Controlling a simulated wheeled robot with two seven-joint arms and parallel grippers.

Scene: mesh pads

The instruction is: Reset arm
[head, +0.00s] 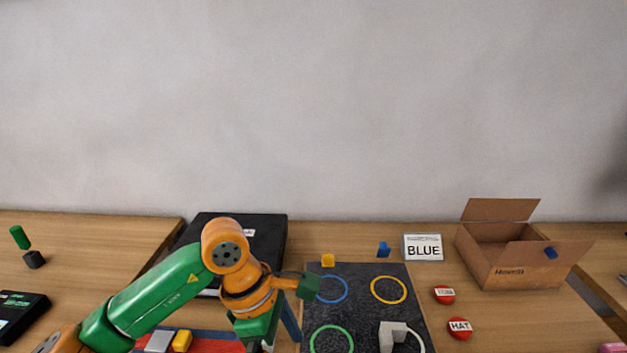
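My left arm, green and orange, comes in from the lower left and bends down in front of the dark mat. Its hand end (262,333) is low in the head view at the mat's left edge, cut off by the bottom border. The fingertips are not clearly visible, so I cannot tell whether the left gripper is open or shut, or holds anything. A short orange piece with a dark green end juts right from the wrist over the mat's edge. My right arm and gripper are not in view.
The dark mat (372,305) bears coloured rings and a grey-white block (393,336). A BLUE sign (423,247), red discs (459,328) and an open cardboard box (505,262) stand right. A black case (262,232) lies behind my arm.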

